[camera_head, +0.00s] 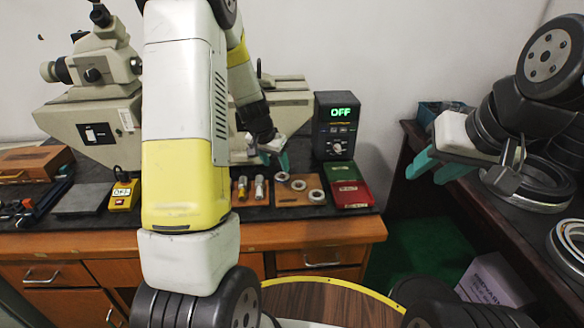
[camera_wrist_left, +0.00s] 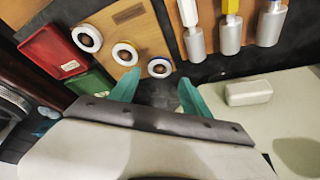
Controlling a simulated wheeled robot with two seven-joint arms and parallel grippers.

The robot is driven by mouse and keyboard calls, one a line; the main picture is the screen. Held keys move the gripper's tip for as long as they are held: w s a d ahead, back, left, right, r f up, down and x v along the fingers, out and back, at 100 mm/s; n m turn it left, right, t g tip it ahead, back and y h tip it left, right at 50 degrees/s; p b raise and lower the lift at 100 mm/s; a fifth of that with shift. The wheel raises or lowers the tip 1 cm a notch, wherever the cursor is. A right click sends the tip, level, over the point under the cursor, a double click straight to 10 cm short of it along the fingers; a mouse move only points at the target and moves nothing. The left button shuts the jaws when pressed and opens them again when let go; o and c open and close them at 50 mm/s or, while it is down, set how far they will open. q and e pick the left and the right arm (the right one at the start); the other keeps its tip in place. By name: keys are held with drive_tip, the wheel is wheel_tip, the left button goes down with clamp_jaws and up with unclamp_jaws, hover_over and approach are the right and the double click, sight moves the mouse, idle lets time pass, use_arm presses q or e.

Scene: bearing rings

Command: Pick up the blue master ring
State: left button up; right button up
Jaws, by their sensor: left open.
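My right gripper (camera_head: 432,174) is open and empty, away to the right.
Metal cylinders (camera_head: 259,188) lie on a board to the left. The OFF display (camera_head: 337,126) stands behind.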

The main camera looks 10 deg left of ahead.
sight(282, 175)
use_arm(q)
drive_tip(key=x, duration=0.7)
drive_tip(key=shift+w+d+f, duration=0.1)
drive_tip(key=shift+w, duration=0.35)
clamp_jaws()
